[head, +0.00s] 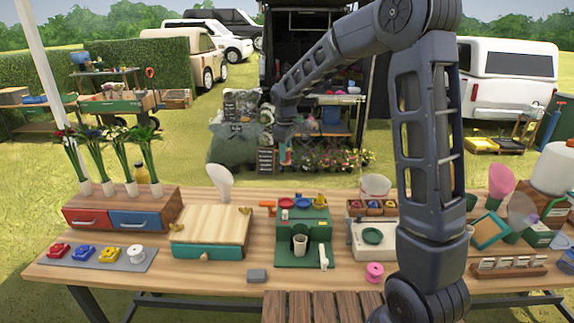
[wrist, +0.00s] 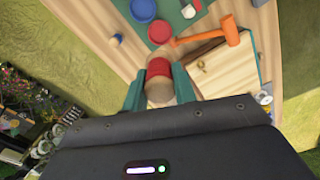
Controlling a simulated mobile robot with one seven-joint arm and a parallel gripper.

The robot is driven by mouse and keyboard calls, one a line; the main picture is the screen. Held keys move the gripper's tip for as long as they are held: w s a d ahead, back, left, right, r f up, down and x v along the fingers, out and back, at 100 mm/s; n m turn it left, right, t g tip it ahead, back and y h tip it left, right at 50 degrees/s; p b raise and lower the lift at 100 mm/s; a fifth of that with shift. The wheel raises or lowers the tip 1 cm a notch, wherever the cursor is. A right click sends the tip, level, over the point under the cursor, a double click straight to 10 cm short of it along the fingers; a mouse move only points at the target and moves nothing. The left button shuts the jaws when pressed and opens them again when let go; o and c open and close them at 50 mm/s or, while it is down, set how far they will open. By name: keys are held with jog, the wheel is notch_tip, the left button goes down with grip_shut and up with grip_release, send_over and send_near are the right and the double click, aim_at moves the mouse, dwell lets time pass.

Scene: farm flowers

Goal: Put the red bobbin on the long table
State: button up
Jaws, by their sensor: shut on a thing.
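My gripper (head: 286,158) hangs in the air at the back of the long table (head: 215,291) in the head view. In the wrist view its two teal fingers (wrist: 159,90) are shut on the red bobbin (wrist: 158,68), a wooden spool with a red band. The bobbin is held above the table (wrist: 130,15), near its edge in that view. In the head view the bobbin is only a small reddish patch between the fingers.
A green board with small bowls (head: 303,230) stands mid-table, with an orange hammer (head: 267,205) and a wooden box (head: 210,228) beside it. A pink spool (head: 375,273) and a grey block (head: 257,275) are near the front. Bare wood shows at front left.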

jog(key=shift+r, duration=0.5)
jog(key=shift+w+d, duration=0.1)
jog(key=shift+d, duration=0.05)
jog(key=w+d+f, duration=0.4)
jog(key=w+d, duration=0.4)
jog(key=d, duration=0.4)
send_over(341, 202)
notch_tip(341, 202, down, 5)
notch_tip(341, 202, down, 20)
jog(key=shift+s+r, duration=0.1)
jog(key=shift+r, duration=0.05)
jog(key=o, duration=1)
jog(key=shift+c, duration=0.2)
